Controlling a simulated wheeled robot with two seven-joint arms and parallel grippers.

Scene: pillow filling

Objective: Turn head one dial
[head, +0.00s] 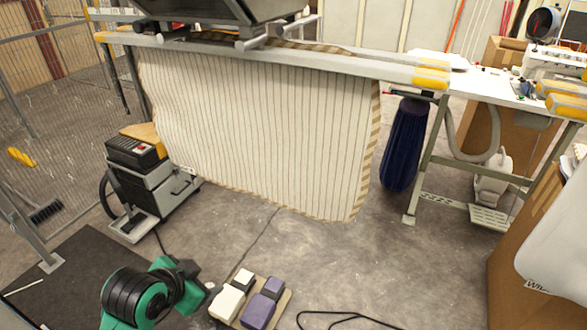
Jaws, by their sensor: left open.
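I cannot make out a dial marked as head one. A dark machine (215,10) with grey bars under it stands on the table at the top, cut off by the upper edge. A grey unit with a black control box (136,152), with a small red mark on its face, stands on the floor at left. My left gripper (200,283) is low in the view, at the end of my green and black arm, well below the machine and the control box. It is open and small in the picture; nothing shows between its fingers. My right gripper is not in view.
Striped cloth (260,125) hangs from the table edge (300,62) nearly to the floor. White and purple pedals (262,304) sit on a board beside my left gripper. A cable (345,317) lies on the floor. A sewing machine (555,65) stands at right. Mid-floor is clear.

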